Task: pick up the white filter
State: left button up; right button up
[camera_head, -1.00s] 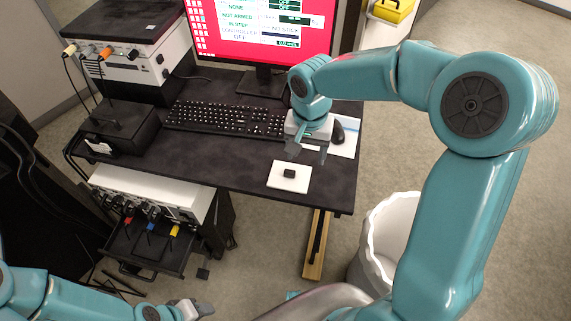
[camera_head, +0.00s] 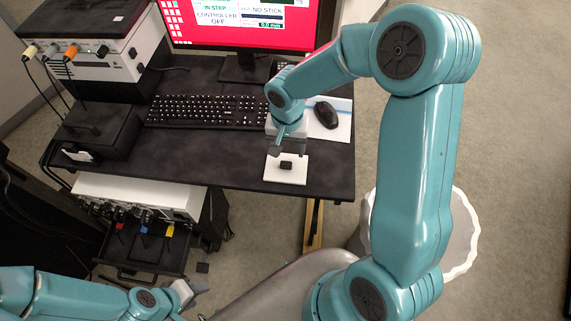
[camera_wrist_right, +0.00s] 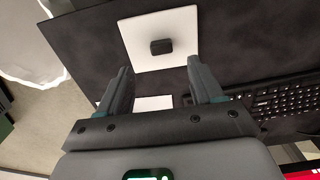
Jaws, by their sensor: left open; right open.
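A white square (camera_head: 274,174), the only thing here that looks like the white filter, lies flat on the black desk near its front edge. A small dark block (camera_head: 286,166) sits on its middle. In the right wrist view the white square (camera_wrist_right: 133,35) and dark block (camera_wrist_right: 161,46) show just beyond the fingertips. My right gripper (camera_head: 288,152) is open and empty, fingers pointing at the square's back edge; it also shows in the right wrist view (camera_wrist_right: 159,68). I cannot tell its height above the desk. My left gripper (camera_head: 192,290) is open, low and away from the desk.
A keyboard (camera_head: 205,110), a mouse (camera_head: 326,115) on a white-blue sheet and a monitor (camera_head: 240,25) stand behind the square. A black box (camera_head: 100,130) is at the left. A white bin (camera_head: 462,235) stands right of the desk. Bare desk lies left of the square.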

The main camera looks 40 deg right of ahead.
aim_at(286, 163)
jog(key=shift+a+f, duration=0.1)
jog(key=shift+f, duration=0.55)
jog(key=shift+s+f, duration=0.15)
jog(key=shift+f, duration=0.35)
jog(key=f, duration=0.3)
jog(key=f+p, duration=0.1)
jog(key=shift+w+f, duration=0.25)
jog(key=shift+f, duration=0.15)
jog(key=shift+s, duration=0.1)
jog(key=shift+c, duration=0.3)
jog(key=c, duration=1)
